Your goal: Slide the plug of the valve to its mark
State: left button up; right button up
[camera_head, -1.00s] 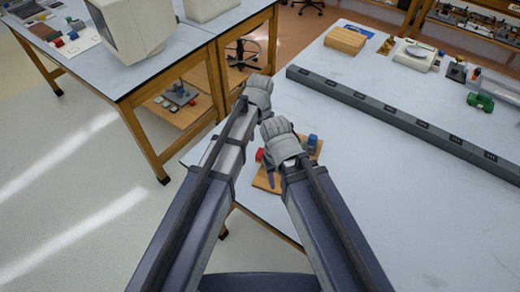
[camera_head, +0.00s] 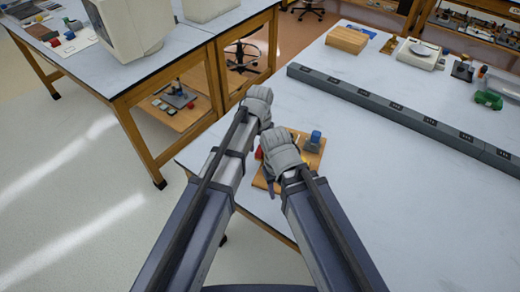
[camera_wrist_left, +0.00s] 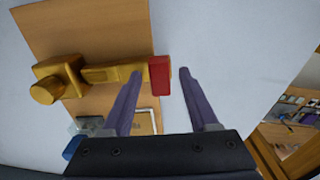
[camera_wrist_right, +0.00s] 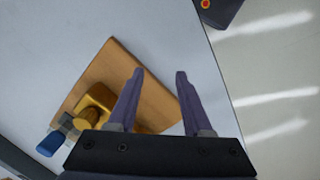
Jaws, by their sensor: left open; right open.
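The valve is a brass-coloured body (camera_wrist_left: 62,78) with a bar running to a red end block (camera_wrist_left: 159,76), mounted on a wooden board (camera_wrist_left: 85,25). In the head view the board (camera_head: 312,158) lies near the table edge, partly hidden by my right gripper. My left gripper (camera_wrist_left: 161,73) is open, its fingertips on either side of the red block with a gap on each side visible. A pale outlined rectangle (camera_wrist_left: 155,113) shows on the board, partly behind a finger. My right gripper (camera_wrist_right: 160,73) is open and empty over the board's end, with the brass part (camera_wrist_right: 97,100) to its left.
A blue-topped part (camera_head: 315,137) stands on the board. A long dark strip with sockets (camera_head: 400,115) crosses the table behind it. Clear tabletop (camera_head: 380,190) lies to the right. Another table with a monitor (camera_head: 125,28) stands at the left.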

pick_arm(q)
jog(key=shift+c, duration=0.2)
grip_shut()
dwell(1.1)
